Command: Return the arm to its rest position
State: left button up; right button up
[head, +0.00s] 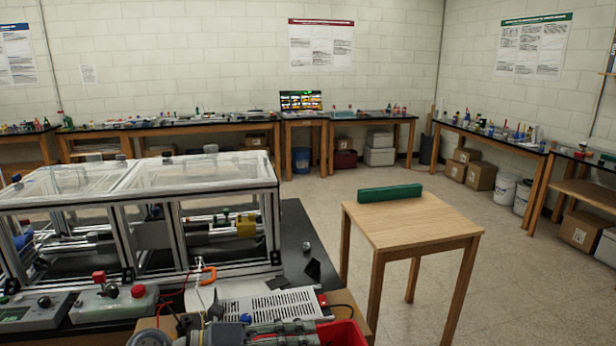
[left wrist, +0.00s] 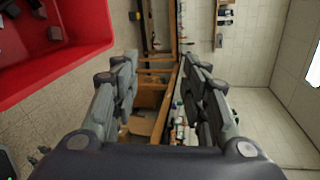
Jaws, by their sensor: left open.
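My left gripper (left wrist: 160,85) shows in the left wrist view with its two grey fingers spread apart and nothing between them. In the head view part of my left arm and gripper (head: 290,331) shows at the bottom edge, low in front of the dark bench, beside a red bin (head: 342,334). The red bin also fills the upper left of the left wrist view (left wrist: 75,55), apart from the fingers. My right gripper is in neither view.
An aluminium extrusion frame with clear panels (head: 195,175) stands on the dark bench (head: 297,225) at left, with control boxes (head: 110,303) in front. A small wooden table (head: 425,222) holding a green bar (head: 390,192) stands right. Open floor (head: 530,290) lies beyond it.

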pick_arm(q)
jog(key=w+a+r+n+t+y, duration=0.25)
jog(key=a+r+n+t, duration=0.5)
jog(key=n+t, duration=0.7)
jog(key=s+a+f+n+g+y, duration=0.2)
jog(key=a+f+n+y, duration=1.05)
jog(key=n+y, duration=0.2)
jog(key=s+d+f+n+g+h, duration=0.1)
jog(key=s+f+n+g, duration=0.1)
jog(key=s+f+g, duration=0.65)
jog(key=s+f+n+g+h, duration=0.15)
jog(key=s+f+g, duration=0.25)
jog(key=s+f, duration=0.8)
jog(key=s+f+g+b, duration=0.1)
jog(key=s+f, duration=0.2)
jog(key=f, duration=1.1)
jog(key=s+f+g+b, duration=0.1)
jog(key=s+f+b, duration=0.15)
jog(key=f, duration=1.15)
jog(key=s+a+f+g+b, duration=0.1)
jog(key=s+a+f, duration=0.1)
jog(key=s+f, duration=1.4)
jog(key=shift+s+a+f+y, duration=0.25)
jog(key=shift+s+f+y, duration=0.05)
jog(key=shift+s+y, duration=0.1)
